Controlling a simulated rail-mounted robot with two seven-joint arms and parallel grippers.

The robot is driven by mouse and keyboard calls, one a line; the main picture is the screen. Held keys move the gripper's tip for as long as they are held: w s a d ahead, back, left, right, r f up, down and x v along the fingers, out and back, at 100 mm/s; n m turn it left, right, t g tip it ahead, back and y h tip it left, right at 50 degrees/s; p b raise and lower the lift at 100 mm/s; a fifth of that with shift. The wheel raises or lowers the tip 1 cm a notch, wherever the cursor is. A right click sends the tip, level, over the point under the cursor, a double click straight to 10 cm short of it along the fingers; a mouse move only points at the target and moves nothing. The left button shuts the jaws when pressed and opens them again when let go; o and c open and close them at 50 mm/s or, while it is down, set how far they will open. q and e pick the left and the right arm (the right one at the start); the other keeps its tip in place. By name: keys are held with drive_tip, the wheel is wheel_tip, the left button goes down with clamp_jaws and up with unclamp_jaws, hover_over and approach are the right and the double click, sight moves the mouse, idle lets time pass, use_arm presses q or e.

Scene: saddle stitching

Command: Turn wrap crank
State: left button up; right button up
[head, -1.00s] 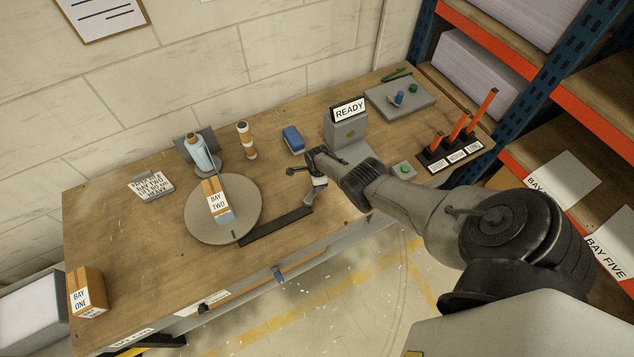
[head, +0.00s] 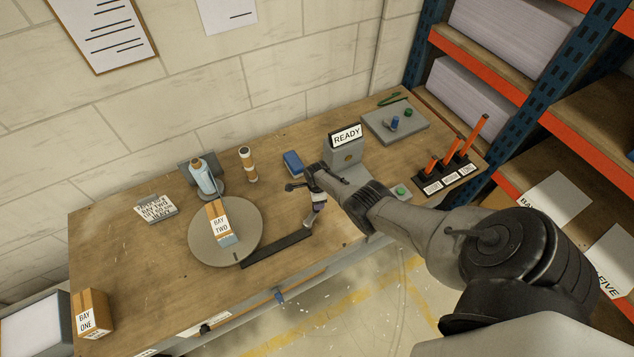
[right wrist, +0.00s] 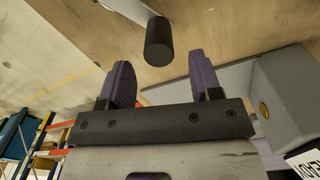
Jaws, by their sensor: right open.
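The round grey turntable (head: 250,218) lies on the workbench and carries a carton labelled BAY TWO (head: 221,228). A dark bar (head: 275,250) runs right from the turntable's front edge to a grey crank arm (head: 310,222). My right gripper (head: 318,199) is over the upper end of this crank arm. In the right wrist view, my right gripper (right wrist: 158,76) is open, with two purple fingers apart. The black crank knob (right wrist: 158,42) shows just beyond the fingertips, lined up with the gap. Contact cannot be told. My left gripper is not in view.
A READY display box (head: 342,155) stands behind my right gripper, with a blue block (head: 292,163) nearby. A spray bottle (head: 202,178) and a banded roll (head: 247,165) stand behind the turntable. Orange levers (head: 453,155) stand at right. A BAY ONE carton (head: 91,313) sits at front left.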

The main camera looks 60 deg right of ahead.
wheel_tip(320, 180, up, 6)
drive_tip(key=p, duration=0.3)
drive_tip(key=shift+r+p, duration=0.2)
drive_tip(key=shift+p, duration=0.15)
drive_tip(key=shift+r+p, duration=0.35)
drive_tip(key=shift+r, duration=0.65)
